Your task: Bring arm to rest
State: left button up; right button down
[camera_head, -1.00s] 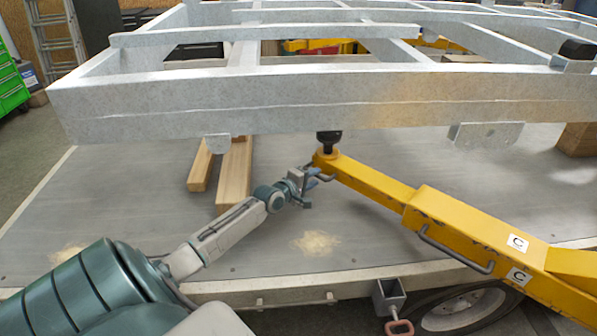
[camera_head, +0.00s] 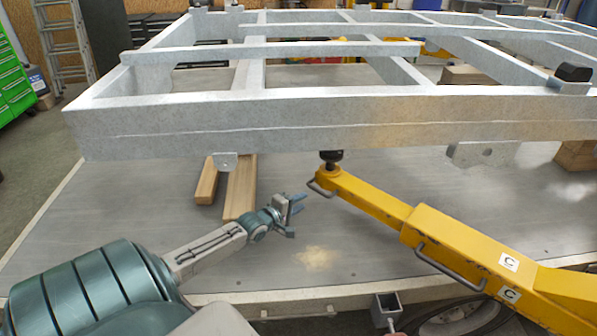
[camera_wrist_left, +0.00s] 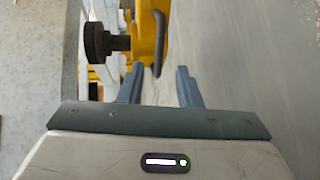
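My left gripper (camera_head: 296,215) is open and empty over the grey trailer deck. It is just left of the yellow lifting arm (camera_head: 370,200) and apart from it in the head view. The left wrist view also shows my open gripper (camera_wrist_left: 158,88), with its two blue-grey fingers spread and nothing clearly held between them. Beyond the fingers there are the yellow arm's dark grab handle (camera_wrist_left: 160,40) and the black round pad (camera_wrist_left: 98,41). My right gripper is not in view.
The galvanized steel frame (camera_head: 250,118) spans overhead in front. The black pad (camera_head: 331,156) at the tip of the yellow arm is under it. Wooden beams (camera_head: 240,187) lie behind my left gripper. Bare deck (camera_head: 130,215) is free to the left.

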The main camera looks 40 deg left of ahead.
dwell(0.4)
